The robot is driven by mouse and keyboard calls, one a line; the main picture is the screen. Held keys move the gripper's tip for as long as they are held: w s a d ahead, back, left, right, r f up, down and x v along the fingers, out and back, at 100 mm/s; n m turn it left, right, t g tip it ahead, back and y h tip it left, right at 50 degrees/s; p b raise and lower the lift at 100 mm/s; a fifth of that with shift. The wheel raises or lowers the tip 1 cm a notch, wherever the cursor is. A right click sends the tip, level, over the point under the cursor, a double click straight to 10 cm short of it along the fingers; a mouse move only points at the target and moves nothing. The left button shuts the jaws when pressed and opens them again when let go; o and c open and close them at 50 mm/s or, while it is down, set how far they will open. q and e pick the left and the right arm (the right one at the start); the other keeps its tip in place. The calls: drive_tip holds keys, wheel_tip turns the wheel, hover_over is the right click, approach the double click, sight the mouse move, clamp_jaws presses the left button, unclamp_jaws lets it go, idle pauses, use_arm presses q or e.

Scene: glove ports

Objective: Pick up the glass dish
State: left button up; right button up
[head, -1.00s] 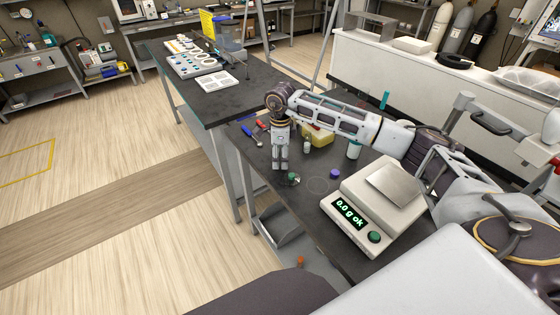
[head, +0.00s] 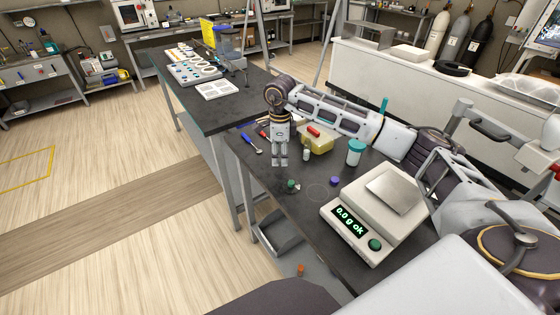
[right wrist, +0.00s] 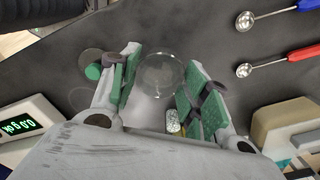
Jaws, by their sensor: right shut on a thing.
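My right gripper (head: 280,163) points down above the near dark bench, just left of its small items. In the right wrist view its green-padded fingers (right wrist: 158,85) are closed on the sides of a clear round glass dish (right wrist: 162,73). The dish is see-through, with the dark bench showing behind it. In the head view I cannot make out the held dish clearly. My left gripper is not in view.
Near the gripper are a green-capped item (head: 292,184), a small vial (head: 306,155), a faint clear ring (head: 317,191), a purple cap (head: 334,181) and a teal-capped bottle (head: 355,152). A balance (head: 375,215) stands right. Spoons (right wrist: 265,65) lie beyond.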

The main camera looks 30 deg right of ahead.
drive_tip(key=shift+r, duration=3)
